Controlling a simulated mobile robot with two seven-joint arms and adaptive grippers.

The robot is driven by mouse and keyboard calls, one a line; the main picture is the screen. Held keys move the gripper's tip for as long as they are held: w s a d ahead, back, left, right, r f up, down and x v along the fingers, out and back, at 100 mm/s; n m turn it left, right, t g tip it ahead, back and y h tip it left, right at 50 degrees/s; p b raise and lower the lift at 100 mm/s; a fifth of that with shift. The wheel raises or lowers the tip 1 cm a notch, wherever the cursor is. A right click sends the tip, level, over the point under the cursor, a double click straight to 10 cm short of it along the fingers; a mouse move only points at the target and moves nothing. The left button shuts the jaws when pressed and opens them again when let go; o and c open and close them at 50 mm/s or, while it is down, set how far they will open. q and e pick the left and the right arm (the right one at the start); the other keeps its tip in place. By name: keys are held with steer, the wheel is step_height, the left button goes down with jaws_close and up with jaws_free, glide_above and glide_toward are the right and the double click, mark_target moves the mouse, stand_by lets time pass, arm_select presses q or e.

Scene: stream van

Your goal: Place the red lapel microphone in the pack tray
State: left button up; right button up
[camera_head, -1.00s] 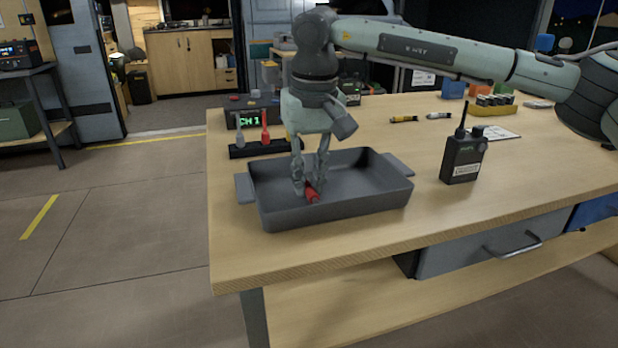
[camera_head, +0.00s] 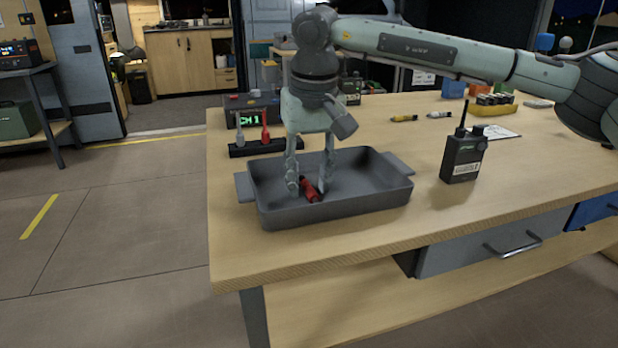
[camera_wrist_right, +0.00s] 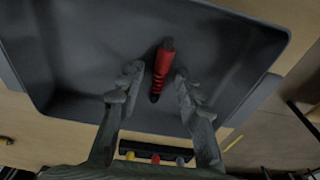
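The red lapel microphone (camera_head: 309,190) lies on the floor of the grey pack tray (camera_head: 380,208), left of its middle. My right gripper (camera_head: 311,188) reaches down into the tray, with its fingers spread apart on both sides of the microphone. In the right wrist view the microphone (camera_wrist_right: 162,69) lies between the two open fingertips (camera_wrist_right: 157,82), with a gap showing on each side. The tray wall (camera_wrist_right: 225,20) surrounds it there. My left gripper is not in view.
Behind the tray, a dark rack (camera_head: 262,147) holds a grey and a red upright piece, near a box with a green display (camera_head: 249,119). A black radio (camera_head: 463,158) stands right of the tray. The wooden tabletop (camera_head: 420,215) is clear in front.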

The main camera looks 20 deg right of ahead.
mark_target(311, 190)
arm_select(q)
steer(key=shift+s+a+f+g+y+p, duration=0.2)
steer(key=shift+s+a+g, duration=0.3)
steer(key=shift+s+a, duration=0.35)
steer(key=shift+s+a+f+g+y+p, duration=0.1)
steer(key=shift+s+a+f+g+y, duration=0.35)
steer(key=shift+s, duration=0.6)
arm_select(e)
step_height(311, 190, up, 12)
steer(key=s, duration=0.1)
steer(key=shift+s, duration=0.35)
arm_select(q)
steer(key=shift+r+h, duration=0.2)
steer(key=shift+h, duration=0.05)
arm_select(e)
steer(key=shift+d, duration=0.1)
